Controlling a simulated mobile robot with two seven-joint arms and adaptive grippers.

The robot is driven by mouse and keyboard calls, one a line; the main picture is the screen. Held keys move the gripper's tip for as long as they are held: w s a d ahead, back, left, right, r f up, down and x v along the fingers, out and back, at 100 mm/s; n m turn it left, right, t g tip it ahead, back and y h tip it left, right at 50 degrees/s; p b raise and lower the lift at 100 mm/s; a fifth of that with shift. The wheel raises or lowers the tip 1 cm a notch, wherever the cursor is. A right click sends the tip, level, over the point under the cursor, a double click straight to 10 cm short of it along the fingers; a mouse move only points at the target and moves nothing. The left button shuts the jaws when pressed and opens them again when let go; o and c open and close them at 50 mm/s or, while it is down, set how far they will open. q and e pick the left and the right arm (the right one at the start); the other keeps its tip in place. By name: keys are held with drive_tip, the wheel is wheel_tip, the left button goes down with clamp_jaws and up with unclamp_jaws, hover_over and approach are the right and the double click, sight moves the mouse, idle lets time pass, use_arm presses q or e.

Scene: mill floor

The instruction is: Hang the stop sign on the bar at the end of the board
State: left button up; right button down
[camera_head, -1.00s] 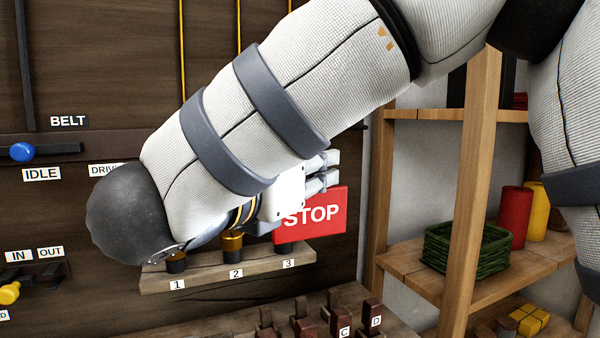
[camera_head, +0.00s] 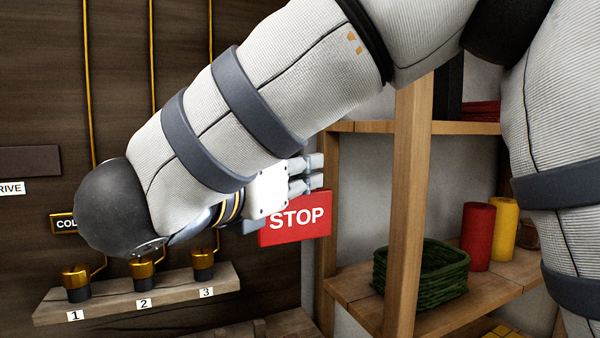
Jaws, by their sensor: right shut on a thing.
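The dark wooden board (camera_head: 50,110) fills the left side and ends just behind the sign. I cannot make out the bar at its end; my forearm and the sign cover part of that area. My left gripper is not in view.
A wooden ledge (camera_head: 190,292) carries several brass cups numbered 1 to 3, below my wrist. A wooden shelf unit (camera_head: 410,210) stands at right, its post near the sign. It holds a green basket (camera_head: 425,275), a red roll (camera_head: 476,237) and a yellow roll (camera_head: 505,228).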

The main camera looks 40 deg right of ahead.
drive_tip(key=w+d+f, duration=0.2)
drive_tip(key=w+d, duration=0.1)
drive_tip(key=w, duration=1.1)
drive_tip(key=shift+d+f, duration=0.2)
idle(0.3)
drive_tip(key=c, duration=1.5)
unclamp_jaws()
